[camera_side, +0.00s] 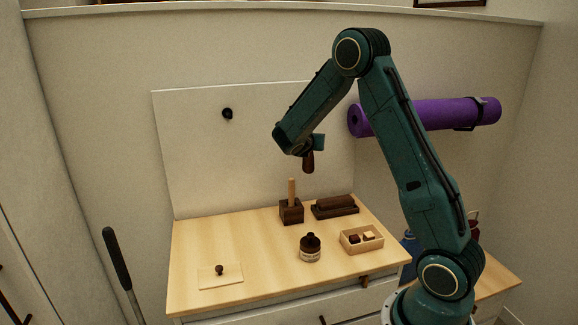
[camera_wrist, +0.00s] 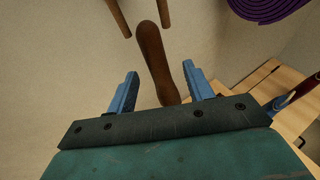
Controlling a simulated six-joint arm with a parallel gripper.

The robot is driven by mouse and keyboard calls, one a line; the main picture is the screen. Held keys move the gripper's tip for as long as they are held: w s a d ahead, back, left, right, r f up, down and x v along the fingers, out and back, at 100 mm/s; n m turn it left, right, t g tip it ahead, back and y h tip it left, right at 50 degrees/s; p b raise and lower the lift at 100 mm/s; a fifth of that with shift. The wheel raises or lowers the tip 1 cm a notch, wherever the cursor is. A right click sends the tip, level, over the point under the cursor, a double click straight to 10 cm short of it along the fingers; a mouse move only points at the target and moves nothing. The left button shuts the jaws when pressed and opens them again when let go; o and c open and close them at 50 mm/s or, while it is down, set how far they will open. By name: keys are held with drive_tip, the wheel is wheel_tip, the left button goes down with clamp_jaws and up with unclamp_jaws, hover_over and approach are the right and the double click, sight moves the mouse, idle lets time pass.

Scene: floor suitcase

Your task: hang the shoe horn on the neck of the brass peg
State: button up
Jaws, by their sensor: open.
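A brown, elongated piece that looks like the shoe horn (camera_side: 308,163) is upright in the air just below my gripper (camera_side: 311,144), in front of the pale board's right part. In the wrist view the shoe horn (camera_wrist: 155,55) runs between the two blue fingers of my gripper (camera_wrist: 160,88), with a gap on each side. The gripper is open. What bears the horn is hidden. A dark round peg (camera_side: 227,113) sticks out of the board's upper middle, left of my gripper. A small dark knob (camera_side: 220,269) stands on a pale plate on the table. Neither shows a clear brass colour.
On the wooden top (camera_side: 200,245) are a block with an upright stick (camera_side: 291,210), a dark brush-like piece (camera_side: 335,206), a bottle (camera_side: 310,250) and a small box (camera_side: 361,240). A purple roll (camera_side: 430,115) is on the right wall. Two brown rod ends (camera_wrist: 118,18) show in the wrist view.

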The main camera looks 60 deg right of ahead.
drive_tip(key=shift+a, duration=0.1)
drive_tip(key=v, duration=1.3)
drive_tip(key=shift+a+r, duration=0.2)
drive_tip(key=shift+a, duration=0.1)
drive_tip(key=shift+s, duration=0.15)
drive_tip(key=s+a+r+m+t+y, duration=0.1)
drive_tip(key=s+a+r+m+y, duration=0.1)
drive_tip(key=s+a+m+y, duration=1.1)
drive_tip(key=s+a+m, duration=0.7)
drive_tip(key=a+m, duration=0.1)
drive_tip(key=a, duration=0.1)
drive_tip(key=shift+s+a+m+y, duration=0.2)
drive_tip(key=shift+a+m+y, duration=0.05)
drive_tip(key=shift+m+y, duration=0.05)
